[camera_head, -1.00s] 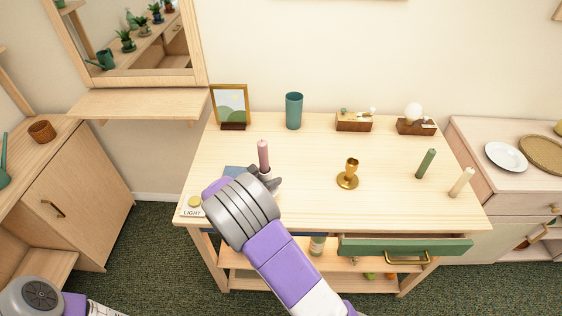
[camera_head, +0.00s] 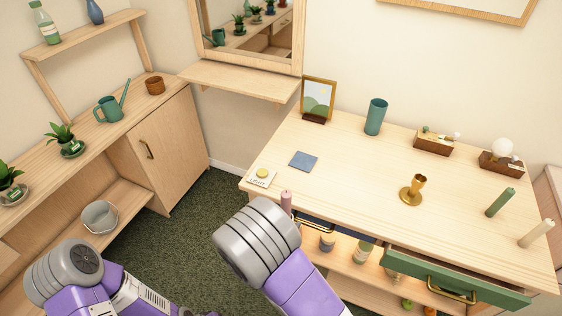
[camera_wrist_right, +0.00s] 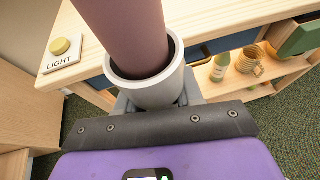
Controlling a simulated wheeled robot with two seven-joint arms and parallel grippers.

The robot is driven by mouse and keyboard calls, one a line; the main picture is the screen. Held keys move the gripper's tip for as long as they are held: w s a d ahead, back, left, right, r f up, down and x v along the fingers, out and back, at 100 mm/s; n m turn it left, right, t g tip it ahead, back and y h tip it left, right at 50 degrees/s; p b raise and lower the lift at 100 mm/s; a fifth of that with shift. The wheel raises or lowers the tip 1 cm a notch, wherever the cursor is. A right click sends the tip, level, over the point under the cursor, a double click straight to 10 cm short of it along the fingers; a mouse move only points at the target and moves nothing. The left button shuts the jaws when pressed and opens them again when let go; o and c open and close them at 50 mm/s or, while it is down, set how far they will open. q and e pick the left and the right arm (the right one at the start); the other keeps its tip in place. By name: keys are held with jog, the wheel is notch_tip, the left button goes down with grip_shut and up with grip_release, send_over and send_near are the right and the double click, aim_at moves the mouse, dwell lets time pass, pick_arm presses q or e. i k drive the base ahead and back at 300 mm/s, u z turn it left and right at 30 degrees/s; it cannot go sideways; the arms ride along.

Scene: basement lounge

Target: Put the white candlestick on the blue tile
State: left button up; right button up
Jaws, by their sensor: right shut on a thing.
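The white candlestick (camera_wrist_right: 150,90) is a short white cup with a tall pink candle (camera_wrist_right: 125,30) standing in it. In the head view only the top of the pink candle (camera_head: 286,199) shows, beside the table's front edge; my right wrist hides the candlestick. My right gripper (camera_wrist_right: 157,100) is shut on the candlestick and holds it upright, seen in the wrist view off the table's front edge. The blue tile (camera_head: 303,161) lies bare and flat on the tabletop, behind the candle in the head view. My left gripper is out of view.
A LIGHT button plate (camera_head: 262,176) sits at the table's front left corner. A picture frame (camera_head: 318,99), teal cup (camera_head: 376,116) and brass candlestick (camera_head: 412,190) stand on the table (camera_head: 345,185). A green drawer (camera_head: 455,279) is open at the front right.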

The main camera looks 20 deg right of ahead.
aim_at(304, 160)
jog(key=u, duration=1.7)
jog(key=i, duration=1.45)
jog(key=z, duration=3.1)
jog(key=i, duration=0.5)
jog(key=z, duration=0.05)
